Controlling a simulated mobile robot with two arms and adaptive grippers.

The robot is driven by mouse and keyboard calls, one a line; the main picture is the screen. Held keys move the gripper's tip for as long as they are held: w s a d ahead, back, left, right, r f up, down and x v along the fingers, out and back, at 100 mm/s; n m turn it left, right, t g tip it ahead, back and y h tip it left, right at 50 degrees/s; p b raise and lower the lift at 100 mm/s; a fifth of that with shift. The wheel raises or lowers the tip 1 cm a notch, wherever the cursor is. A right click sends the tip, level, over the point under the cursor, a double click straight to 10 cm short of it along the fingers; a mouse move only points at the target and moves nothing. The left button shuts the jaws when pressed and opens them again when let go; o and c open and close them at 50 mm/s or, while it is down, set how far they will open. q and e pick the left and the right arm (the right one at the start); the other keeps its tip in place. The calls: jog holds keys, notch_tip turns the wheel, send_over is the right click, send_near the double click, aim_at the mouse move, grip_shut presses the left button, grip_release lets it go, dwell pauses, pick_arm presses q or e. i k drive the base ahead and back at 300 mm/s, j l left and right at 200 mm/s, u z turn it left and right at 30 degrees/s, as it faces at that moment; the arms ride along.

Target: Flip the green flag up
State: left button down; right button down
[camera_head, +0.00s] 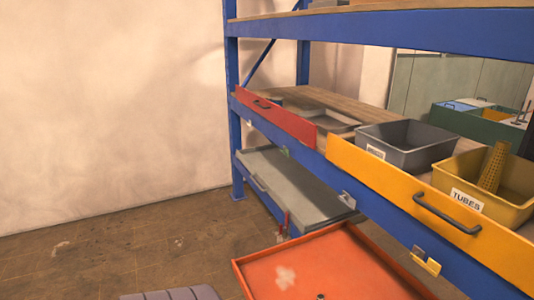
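A tiny green piece (284,152) shows on the blue beam, under the red panel (278,121) on the left of the shelf. It is too small to tell whether it is the green flag or whether it is up or down. Small metal fittings (346,200) sit on the same beam further right. A small yellow piece with a grey part (426,262) hangs below the yellow panel (385,178). Neither of my grippers is in view.
The blue shelf rack (232,60) fills the right side. A grey bin (408,143) and a yellow TUBES bin (488,182) stand on its middle shelf. A grey lidded unit (290,185) is below. An orange tray (325,268) is in front. The left floor (110,245) is clear.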

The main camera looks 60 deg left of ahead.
aim_at(286, 152)
jog(key=u, duration=1.85)
jog(key=i+j+z, duration=0.6)
jog(key=j, duration=0.25)
jog(key=i+j+z, duration=0.4)
jog(key=j, duration=0.25)
jog(key=j+z, duration=0.2)
jog(key=j, duration=0.2)
jog(key=i+j+z, duration=0.2)
jog(key=j, duration=0.2)
jog(key=j+z, duration=0.25)
jog(key=j, duration=0.15)
jog(key=j+z, duration=0.2)
jog(key=j, duration=0.2)
jog(key=i+j+z, duration=0.1)
jog(key=j+z, duration=0.15)
jog(key=j, duration=0.2)
jog(key=j+z, duration=0.2)
jog(key=j, duration=0.2)
jog(key=j+z, duration=0.2)
jog(key=j, duration=0.25)
jog(key=k+j+z, duration=0.25)
jog(key=j, duration=0.15)
jog(key=j+z, duration=0.2)
jog(key=j, duration=0.2)
jog(key=k+j+z, duration=0.2)
jog(key=j, duration=0.2)
jog(key=k+j+z, duration=0.1)
jog(key=j+z, duration=0.15)
jog(key=j, duration=0.15)
